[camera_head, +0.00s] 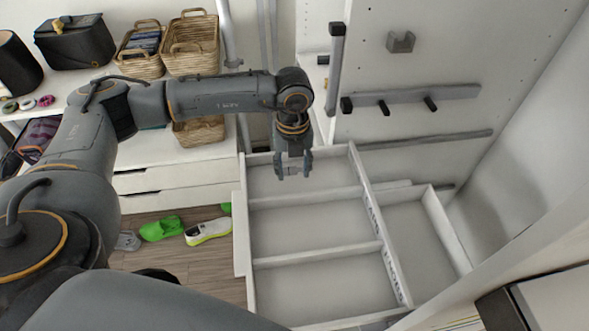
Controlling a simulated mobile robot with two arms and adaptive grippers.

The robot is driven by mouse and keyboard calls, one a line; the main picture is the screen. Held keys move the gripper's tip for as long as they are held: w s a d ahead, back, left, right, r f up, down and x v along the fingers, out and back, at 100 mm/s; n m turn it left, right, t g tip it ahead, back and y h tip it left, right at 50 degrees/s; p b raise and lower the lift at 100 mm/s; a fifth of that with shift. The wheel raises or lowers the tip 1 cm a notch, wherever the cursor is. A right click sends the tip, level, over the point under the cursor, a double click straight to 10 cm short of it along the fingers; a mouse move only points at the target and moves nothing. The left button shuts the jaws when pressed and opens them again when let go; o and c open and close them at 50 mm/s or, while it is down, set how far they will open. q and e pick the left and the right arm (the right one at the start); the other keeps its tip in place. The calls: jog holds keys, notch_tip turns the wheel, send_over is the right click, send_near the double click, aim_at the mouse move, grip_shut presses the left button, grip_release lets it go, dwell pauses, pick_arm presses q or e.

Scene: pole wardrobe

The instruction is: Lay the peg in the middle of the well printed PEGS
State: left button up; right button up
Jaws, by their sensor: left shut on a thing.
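My left gripper (293,171) points down over the far compartment (320,175) of the white tray. Its fingers are closed around a small grey thing, which I take to be the peg; it is mostly hidden between the fingers. The tray (247,225) has a far, a middle (310,225) and a near compartment (325,290), with dividers between them. The three look empty. Dark print runs along the tray's right rail (381,232), but it is too small and slanted to tell which well reads PEGS. My right gripper is not in view.
A further narrow bin (415,240) adjoins the tray on the right. A wall rail (400,97) with dark-tipped pegs is on the panel behind. Wicker baskets (190,45) and a black bag (75,40) stand on the left shelf. Green shoes (160,229) lie on the floor.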

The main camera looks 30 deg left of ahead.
aim_at(295, 174)
pick_arm(q)
jog(key=shift+w+a+f, duration=0.1)
jog(key=shift+w+f, duration=0.35)
jog(key=shift+f, duration=0.1)
notch_tip(295, 174, down, 3)
jog(key=shift+p, duration=0.6)
jog(key=shift+f, duration=0.25)
jog(key=o, duration=1.1)
jog(key=shift+o, duration=0.2)
jog(key=shift+r, duration=0.15)
